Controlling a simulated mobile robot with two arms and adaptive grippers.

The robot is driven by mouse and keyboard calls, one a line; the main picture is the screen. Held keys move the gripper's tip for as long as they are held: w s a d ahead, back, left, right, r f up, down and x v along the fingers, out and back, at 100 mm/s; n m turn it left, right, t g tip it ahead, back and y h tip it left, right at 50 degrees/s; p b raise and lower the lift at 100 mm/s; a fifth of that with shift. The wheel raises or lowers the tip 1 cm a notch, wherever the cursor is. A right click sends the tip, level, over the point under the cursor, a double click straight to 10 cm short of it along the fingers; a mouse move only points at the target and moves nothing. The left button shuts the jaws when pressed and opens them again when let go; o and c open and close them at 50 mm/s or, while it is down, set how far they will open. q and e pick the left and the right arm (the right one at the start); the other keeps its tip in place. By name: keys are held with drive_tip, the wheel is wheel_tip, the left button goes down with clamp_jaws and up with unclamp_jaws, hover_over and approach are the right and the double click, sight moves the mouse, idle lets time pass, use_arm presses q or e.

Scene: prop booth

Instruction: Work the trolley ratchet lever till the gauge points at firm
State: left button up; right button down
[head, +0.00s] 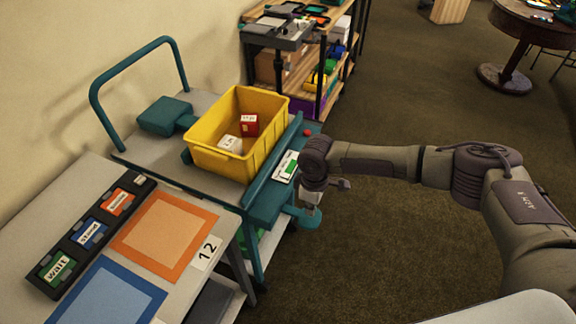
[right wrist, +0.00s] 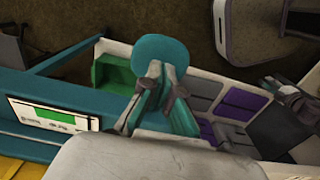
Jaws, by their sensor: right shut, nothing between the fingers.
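The teal trolley (head: 205,105) stands along the wall with a yellow crate (head: 216,160) on its deck. The white and green gauge (head: 287,166) is on the trolley's right side and also shows in the right wrist view (right wrist: 48,115); its pointer is too small to read. The ratchet lever's rounded teal end (head: 303,219) sticks out at the trolley's near right; it shows in the right wrist view (right wrist: 160,58). My right gripper (head: 312,200) is shut and empty, pointing down right at the lever's end; I cannot tell whether they touch. My left gripper is out of view.
A red and a white block lie in the crate. At the left, a table holds a label rack (head: 88,232), an orange mat (head: 135,262) and a blue mat (head: 95,305). A shelf cart (head: 300,65) stands behind.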

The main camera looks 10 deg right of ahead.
sight(310, 217)
drive_tip(key=shift+s+f+b, duration=0.1)
drive_tip(key=shift+f+b, duration=1.5)
drive_tip(key=shift+f, duration=1.6)
wheel_tip(310, 217, up, 10)
drive_tip(key=p, duration=0.9)
drive_tip(key=shift+f, duration=0.35)
